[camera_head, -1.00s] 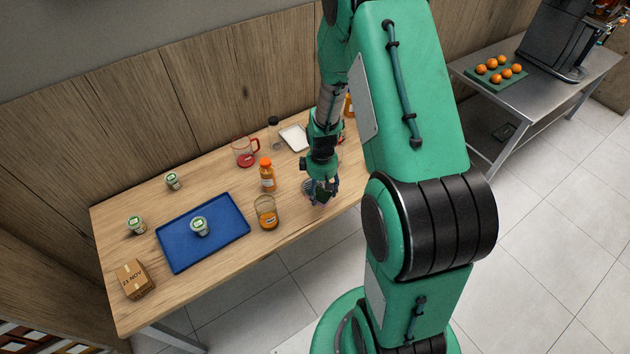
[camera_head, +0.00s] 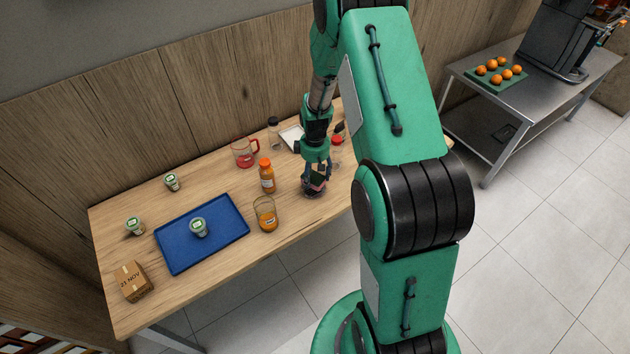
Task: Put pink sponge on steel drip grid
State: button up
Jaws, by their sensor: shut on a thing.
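My gripper (camera_head: 316,186) points down over the right part of the wooden table, to the right of the orange juice bottle. It is shut on a small pink thing, the pink sponge (camera_head: 319,183), which shows only in part between the fingers. A round grey piece, which looks like the steel drip grid (camera_head: 308,193), lies on the table right below the fingers and is mostly hidden by them. I cannot tell whether the sponge touches the grid.
An orange-capped juice bottle (camera_head: 267,176) and a glass of juice (camera_head: 265,213) stand left of my gripper. A red-handled jug (camera_head: 244,152), a white tray (camera_head: 292,138) and a red-capped container (camera_head: 337,150) are behind. A blue tray (camera_head: 178,257) with a cup lies further left.

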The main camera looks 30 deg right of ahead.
aim_at(315, 180)
jog(key=shift+f+b, duration=0.3)
jog(key=shift+f, duration=1.35)
jog(key=shift+f, duration=0.15)
jog(key=o, duration=0.7)
notch_tip(315, 180, up, 12)
jog(key=p, duration=0.6)
jog(key=shift+r, duration=0.2)
